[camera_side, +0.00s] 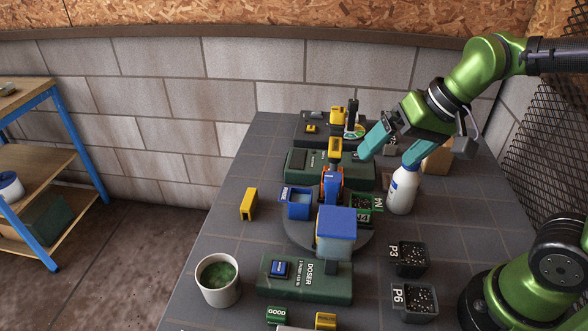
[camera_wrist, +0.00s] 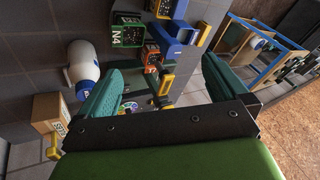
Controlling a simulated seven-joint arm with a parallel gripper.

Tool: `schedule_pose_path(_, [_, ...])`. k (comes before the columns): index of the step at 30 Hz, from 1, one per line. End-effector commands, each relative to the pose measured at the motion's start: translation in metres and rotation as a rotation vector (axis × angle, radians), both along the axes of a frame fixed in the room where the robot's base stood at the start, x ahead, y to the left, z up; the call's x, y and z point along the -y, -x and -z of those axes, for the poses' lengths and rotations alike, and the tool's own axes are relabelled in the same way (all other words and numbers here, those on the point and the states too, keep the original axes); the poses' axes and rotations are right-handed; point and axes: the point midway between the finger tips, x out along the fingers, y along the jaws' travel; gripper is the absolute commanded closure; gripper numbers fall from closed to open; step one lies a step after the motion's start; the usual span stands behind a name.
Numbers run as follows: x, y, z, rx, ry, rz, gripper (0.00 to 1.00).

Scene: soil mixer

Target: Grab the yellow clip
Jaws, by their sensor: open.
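A yellow clip-like block (camera_side: 248,204) stands on the grey table left of the blue bin in the side view. A similar yellow piece (camera_wrist: 203,34) shows beyond the right finger in the wrist view. I cannot tell for sure which is the named clip. My gripper (camera_side: 395,148) is open and empty, with teal fingers, above the back right of the table; it also shows in the wrist view (camera_wrist: 160,82).
A white bottle (camera_side: 402,190) stands just below my gripper. Dark pots (camera_side: 409,258), a green doser (camera_side: 305,279) and a white cup (camera_side: 218,279) stand nearer. A blue-lidded container (camera_side: 336,232) stands mid-table. The left table strip is mostly clear.

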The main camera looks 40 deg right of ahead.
Motion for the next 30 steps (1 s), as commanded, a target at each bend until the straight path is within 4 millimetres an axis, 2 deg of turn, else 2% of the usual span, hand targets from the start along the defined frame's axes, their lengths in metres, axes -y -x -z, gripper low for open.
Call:
schedule_pose_path(1, [-0.01, -0.018, 0.005, -0.056, -0.034, 0.05, 0.0])
schedule_pose_path(5, [-0.033, -0.064, 0.016, -0.188, -0.14, 0.276, 0.0])
schedule_pose_path(9, [-0.061, -0.115, 0.037, -0.328, -0.257, 0.606, 0.0])
schedule_pose_path(15, [-0.096, -0.17, 0.067, -0.469, -0.413, 1.097, 0.0])
schedule_pose_path(18, [-0.107, -0.191, 0.073, -0.514, -0.503, 1.338, 0.0])
schedule_pose_path(21, [-0.111, -0.206, 0.066, -0.542, -0.603, 1.538, 0.0])
schedule_pose_path(24, [-0.113, -0.211, 0.057, -0.566, -0.678, 1.674, 0.0])
schedule_pose_path(30, [-0.114, -0.212, 0.065, -0.593, -0.712, 1.785, 0.0])
